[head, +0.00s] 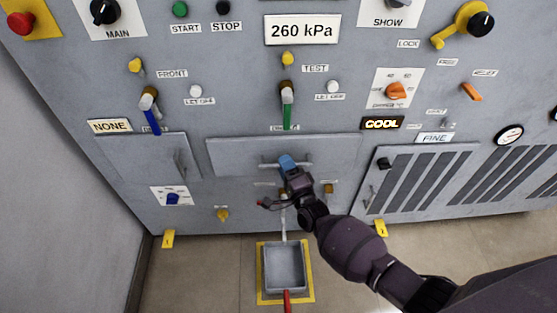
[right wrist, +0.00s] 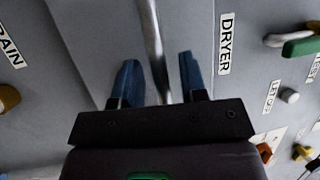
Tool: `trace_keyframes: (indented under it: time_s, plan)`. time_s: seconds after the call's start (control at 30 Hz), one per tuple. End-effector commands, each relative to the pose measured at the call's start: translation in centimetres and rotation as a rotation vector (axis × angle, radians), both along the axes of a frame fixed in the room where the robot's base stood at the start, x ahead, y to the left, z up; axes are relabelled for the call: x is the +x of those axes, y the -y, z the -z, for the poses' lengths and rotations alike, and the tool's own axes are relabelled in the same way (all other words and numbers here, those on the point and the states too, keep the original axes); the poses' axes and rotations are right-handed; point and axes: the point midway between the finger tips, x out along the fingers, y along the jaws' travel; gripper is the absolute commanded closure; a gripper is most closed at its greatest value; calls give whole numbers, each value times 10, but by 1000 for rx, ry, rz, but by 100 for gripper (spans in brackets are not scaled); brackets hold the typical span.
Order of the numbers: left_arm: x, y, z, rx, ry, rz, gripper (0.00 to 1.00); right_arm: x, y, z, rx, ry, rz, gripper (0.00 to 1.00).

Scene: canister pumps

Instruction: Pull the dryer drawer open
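The dryer drawer (head: 235,155) is a wide grey panel low in the middle of the machine front, and it looks shut. Its horizontal metal bar handle (head: 267,165) is partly covered by my right gripper (head: 287,162). In the right wrist view the handle (right wrist: 154,45) runs between the two blue fingers of my right gripper (right wrist: 159,78), with a gap on both sides. The gripper is open around the bar, not closed on it. A DRYER label (right wrist: 226,43) is beside the drawer face (right wrist: 100,40). My left gripper is not in view.
A grey tray (head: 285,265) stands on a yellow-marked floor patch below the drawer. Valve levers with blue (head: 152,122) and green (head: 287,117) handles hang above the drawer. A slatted door (head: 415,180) is at right. Floor at left is clear.

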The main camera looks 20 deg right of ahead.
Motion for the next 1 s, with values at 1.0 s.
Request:
trace_keyframes:
  time_s: [1.0]
  plan:
    - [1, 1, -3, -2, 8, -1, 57, -3, 0, -1, 0, 0, 0, 100]
